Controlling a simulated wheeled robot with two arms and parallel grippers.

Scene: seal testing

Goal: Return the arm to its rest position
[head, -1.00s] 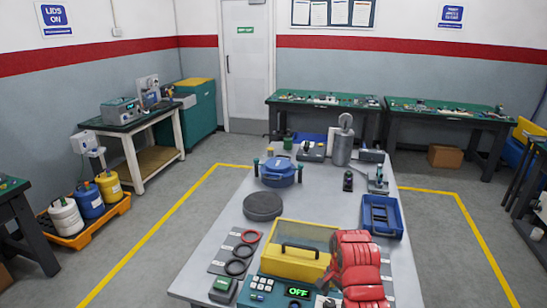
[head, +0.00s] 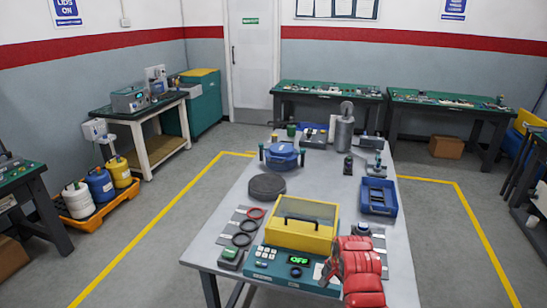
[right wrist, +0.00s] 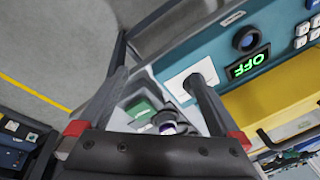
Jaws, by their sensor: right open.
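My right arm (head: 360,262), in red covers, comes in from the bottom right of the head view. Its gripper (head: 328,268) is over the right front of the teal test unit (head: 262,262), beside the lit green display. In the right wrist view the two dark fingers (right wrist: 155,65) stand wide apart with nothing between their tips. The teal unit (right wrist: 180,60) lies beyond them, with its display upside down. Whether a finger touches the unit cannot be told. My left gripper is not in view.
The unit's yellow lidded chamber (head: 302,232) is just behind the gripper. Red and black rings (head: 242,239), a dark disc (head: 267,187), a blue pot (head: 281,156) and a blue tray (head: 379,197) are on the grey table (head: 330,183).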

